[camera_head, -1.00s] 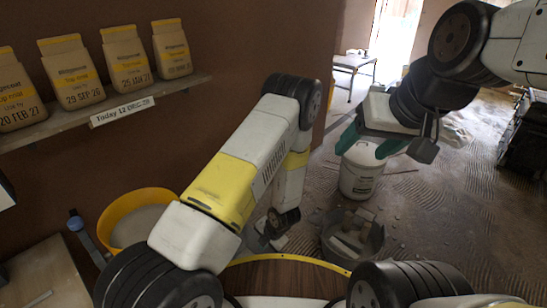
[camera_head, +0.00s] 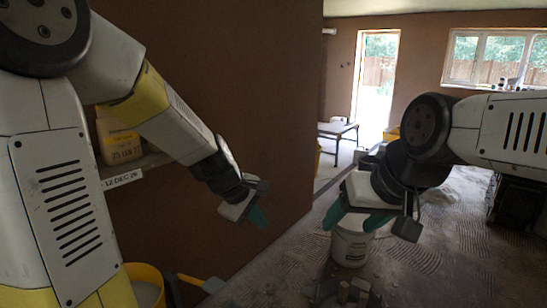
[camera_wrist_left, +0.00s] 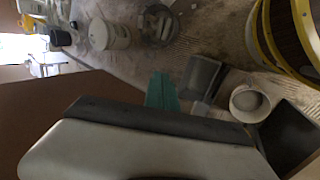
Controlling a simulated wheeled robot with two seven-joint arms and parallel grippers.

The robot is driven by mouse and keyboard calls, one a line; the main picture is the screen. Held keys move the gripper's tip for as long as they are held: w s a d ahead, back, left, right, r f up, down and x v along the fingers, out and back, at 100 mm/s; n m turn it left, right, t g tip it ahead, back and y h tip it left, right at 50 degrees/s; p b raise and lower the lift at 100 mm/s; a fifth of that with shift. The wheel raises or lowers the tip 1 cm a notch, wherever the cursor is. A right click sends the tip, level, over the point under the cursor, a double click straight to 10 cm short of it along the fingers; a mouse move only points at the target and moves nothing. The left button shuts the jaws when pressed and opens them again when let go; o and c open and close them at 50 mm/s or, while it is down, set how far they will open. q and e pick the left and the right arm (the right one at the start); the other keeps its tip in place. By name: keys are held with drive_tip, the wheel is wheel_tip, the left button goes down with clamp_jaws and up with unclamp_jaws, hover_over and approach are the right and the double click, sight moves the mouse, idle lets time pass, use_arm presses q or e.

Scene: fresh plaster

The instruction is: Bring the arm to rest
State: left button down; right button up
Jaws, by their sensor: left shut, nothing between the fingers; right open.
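My left arm comes in from the left in the head view, raised and bent, with its forearm sloping down to the right. My right gripper (camera_head: 352,220) is open and empty, pointing down. In the head view it overlaps the top of a white bucket (camera_head: 350,247); I cannot tell the gap between them.
A yellow bucket (camera_head: 147,285) stands below. A rubble bucket (camera_head: 338,294) is at the bottom. A small table (camera_head: 337,130) stands near the doorway. Floor is open beyond.

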use_arm(q)
drive_tip(key=s+a+r+m+y, duration=0.1)
drive_tip(key=s+a+r+m, duration=0.4)
drive_tip(key=s, duration=0.3)
drive_tip(key=s+a+r+m+t+y, duration=0.1)
drive_tip(key=s+a+r+m, duration=0.4)
drive_tip(key=s, duration=0.3)
drive_tip(key=shift+s+a+r+m, duration=0.25)
drive_tip(key=shift+a+r+m, duration=0.1)
drive_tip(key=shift+r+m, duration=0.25)
drive_tip(key=shift+d, duration=0.1)
